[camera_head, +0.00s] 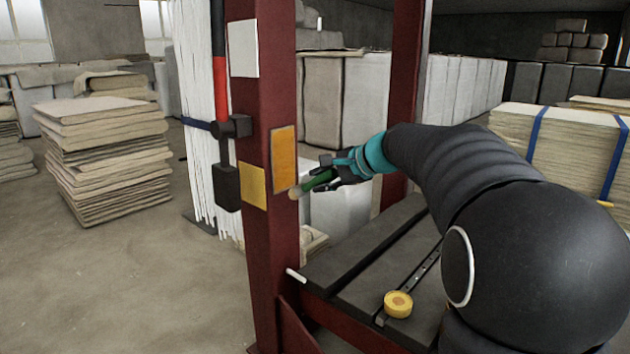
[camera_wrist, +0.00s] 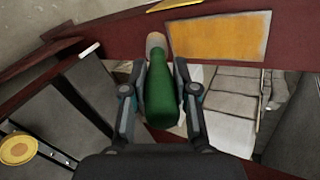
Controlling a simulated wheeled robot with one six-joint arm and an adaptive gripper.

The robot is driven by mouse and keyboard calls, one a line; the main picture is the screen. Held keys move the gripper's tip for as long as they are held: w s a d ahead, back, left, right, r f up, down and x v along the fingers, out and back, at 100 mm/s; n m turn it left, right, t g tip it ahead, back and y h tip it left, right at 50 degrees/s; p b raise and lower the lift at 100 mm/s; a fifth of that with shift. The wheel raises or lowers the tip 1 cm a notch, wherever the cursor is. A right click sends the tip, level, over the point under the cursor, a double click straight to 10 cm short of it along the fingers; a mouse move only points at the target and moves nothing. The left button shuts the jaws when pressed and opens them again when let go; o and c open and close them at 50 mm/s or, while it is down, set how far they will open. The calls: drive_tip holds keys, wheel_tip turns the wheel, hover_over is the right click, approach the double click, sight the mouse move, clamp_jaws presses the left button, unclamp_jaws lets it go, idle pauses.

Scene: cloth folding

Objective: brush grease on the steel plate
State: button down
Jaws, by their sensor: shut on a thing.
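My gripper (camera_head: 332,172) is shut on a brush with a green handle (camera_head: 318,181) and a rounded pale tip. In the wrist view the green handle (camera_wrist: 162,95) lies between the two fingers, with its tip pointing at the red post. The tip shows just beside the lower edge of an orange-yellow plate (camera_head: 284,158) on the post; I cannot tell whether it touches. This plate also shows in the wrist view (camera_wrist: 218,38). A smaller yellow plate (camera_head: 252,186) and a white plate (camera_head: 243,48) are on the post's other face. I cannot tell which is steel.
The red post (camera_head: 262,260) stands upright in front of my arm. A dark slatted bench (camera_head: 350,245) with a yellow round piece (camera_head: 398,304) lies below the arm. Stacked boards (camera_head: 105,160) stand at the left; strapped stacks (camera_head: 560,150) stand at the right.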

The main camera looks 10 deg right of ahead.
drive_tip(key=shift+s, duration=0.1)
drive_tip(key=shift+s+d+b, duration=0.45)
drive_tip(key=shift+s+d, duration=0.4)
drive_tip(key=shift+s, duration=0.3)
